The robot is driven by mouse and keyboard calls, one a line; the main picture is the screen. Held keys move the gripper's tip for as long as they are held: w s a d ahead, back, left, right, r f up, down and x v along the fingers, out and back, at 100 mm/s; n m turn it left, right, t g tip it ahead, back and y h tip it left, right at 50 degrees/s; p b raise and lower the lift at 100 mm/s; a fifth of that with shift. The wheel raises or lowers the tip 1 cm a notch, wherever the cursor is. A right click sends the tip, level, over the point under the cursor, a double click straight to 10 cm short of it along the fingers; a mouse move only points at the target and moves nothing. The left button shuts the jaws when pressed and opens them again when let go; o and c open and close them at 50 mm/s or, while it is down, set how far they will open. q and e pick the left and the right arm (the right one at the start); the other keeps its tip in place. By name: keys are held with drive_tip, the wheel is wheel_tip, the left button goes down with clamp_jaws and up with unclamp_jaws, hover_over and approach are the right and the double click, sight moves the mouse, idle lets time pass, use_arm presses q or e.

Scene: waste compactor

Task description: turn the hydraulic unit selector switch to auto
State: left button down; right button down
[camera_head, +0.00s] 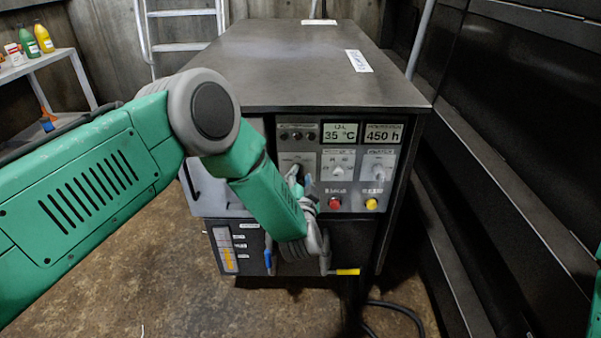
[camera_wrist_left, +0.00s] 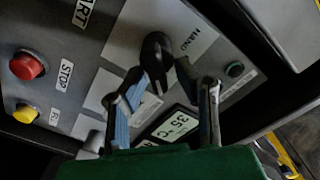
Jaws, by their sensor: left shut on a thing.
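The hydraulic unit (camera_head: 300,60) is a dark cabinet with a grey control panel on its front. In the left wrist view the selector switch is a black knob (camera_wrist_left: 156,48) on a light plate, with a HAND label (camera_wrist_left: 194,39) beside it. My left gripper (camera_wrist_left: 161,68) is shut on the knob, one finger on each side. In the head view my left gripper (camera_head: 297,180) is at the left part of the panel and largely hides the switch. The knob's exact angle and an AUTO label cannot be made out. My right gripper is out of view.
A red button (camera_head: 334,203) and a yellow button (camera_head: 371,204) are right of the gripper, below two other switches. Displays above read 35 °C (camera_head: 340,134) and 450 h (camera_head: 383,134). A yellow-handled lever (camera_head: 347,271) sticks out below. A dark wall stands at right.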

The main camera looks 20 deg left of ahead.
use_arm(q)
drive_tip(key=shift+s+d+f+m, duration=0.1)
drive_tip(key=shift+d+f+m, duration=0.1)
drive_tip(key=shift+m, duration=0.2)
drive_tip(key=c, duration=1.6)
unclamp_jaws()
drive_tip(key=v, duration=1.2)
